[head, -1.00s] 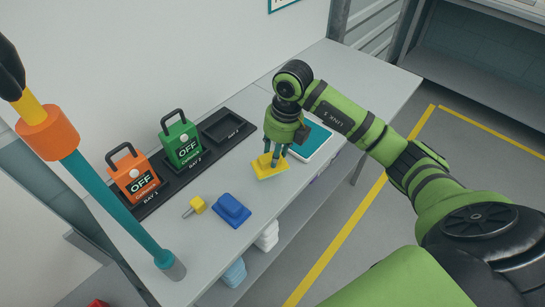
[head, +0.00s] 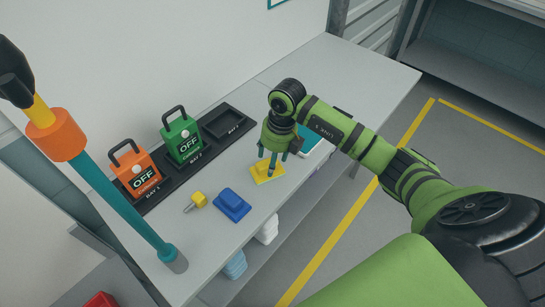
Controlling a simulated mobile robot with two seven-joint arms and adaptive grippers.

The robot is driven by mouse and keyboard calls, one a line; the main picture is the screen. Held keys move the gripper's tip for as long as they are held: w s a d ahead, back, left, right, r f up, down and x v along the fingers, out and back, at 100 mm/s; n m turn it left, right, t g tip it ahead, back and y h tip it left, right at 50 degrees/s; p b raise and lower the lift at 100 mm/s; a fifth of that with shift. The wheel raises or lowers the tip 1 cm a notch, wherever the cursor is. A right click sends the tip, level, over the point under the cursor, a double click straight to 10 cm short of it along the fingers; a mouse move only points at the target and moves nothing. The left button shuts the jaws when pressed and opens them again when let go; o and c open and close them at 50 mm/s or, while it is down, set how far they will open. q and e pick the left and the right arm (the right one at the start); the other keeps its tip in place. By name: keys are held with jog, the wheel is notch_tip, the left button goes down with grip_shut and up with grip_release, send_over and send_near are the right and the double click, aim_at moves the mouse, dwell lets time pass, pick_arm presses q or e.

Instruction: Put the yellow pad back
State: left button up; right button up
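The yellow pad (head: 261,178) is on or just above the grey bench, in front of the tray's empty bay; a small gap beneath it cannot be ruled out. My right gripper (head: 273,161) points down directly over the pad, with its dark fingers at the pad's upper part. Whether they grip it is unclear at this size. The dark tray (head: 217,142) along the wall has several bays. The orange box (head: 137,171) stands in bay 1 and the green box (head: 183,138) in bay 2; both read OFF. The rightmost bay is empty. My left gripper is not seen.
A blue pad (head: 233,204) and a small yellow knobbed piece (head: 197,201) lie left of the yellow pad. A white-and-teal tablet (head: 315,139) is partly behind my arm. A teal pole with an orange collar (head: 56,134) crosses the left. The bench's far right end is clear.

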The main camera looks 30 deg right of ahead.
aim_at(279, 168)
jog(key=shift+r, duration=0.25)
jog(key=shift+d+r, duration=0.1)
jog(key=shift+r, duration=0.2)
notch_tip(279, 168, up, 11)
jog(key=d+b, duration=0.1)
jog(key=b, duration=0.2)
jog(key=shift+s+d, duration=0.15)
jog(key=shift+s, duration=0.3)
jog(key=shift+s, duration=0.1)
